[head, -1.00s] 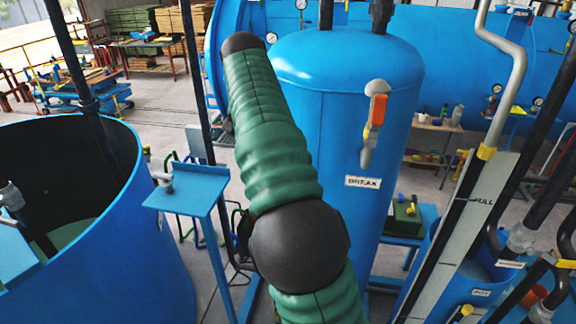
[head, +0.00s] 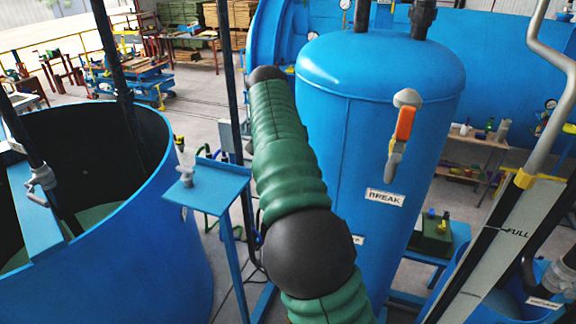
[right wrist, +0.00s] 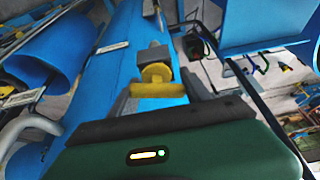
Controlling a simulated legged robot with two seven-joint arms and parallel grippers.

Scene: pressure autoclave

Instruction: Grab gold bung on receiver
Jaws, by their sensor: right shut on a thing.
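In the right wrist view, the gold bung (right wrist: 156,73) shows as a round gold cap with a yellow crossbar (right wrist: 158,90) in front of it. A grey fitting stands just behind it, against a blue surface. My right gripper (right wrist: 157,92) is shut on the bung, one grey finger on each side of the yellow bar. In the head view, a green arm with black joints, mine, reaches up the middle; its gripper and the bung are hidden or out of sight there. My left gripper is in neither view.
A blue upright vessel (head: 350,150) labelled BREAK carries an orange-handled valve (head: 403,125) right of my arm. A small blue stand (head: 207,187) and an open blue tank (head: 150,230) are on the left. A sloping gauge board (head: 500,230) is at right.

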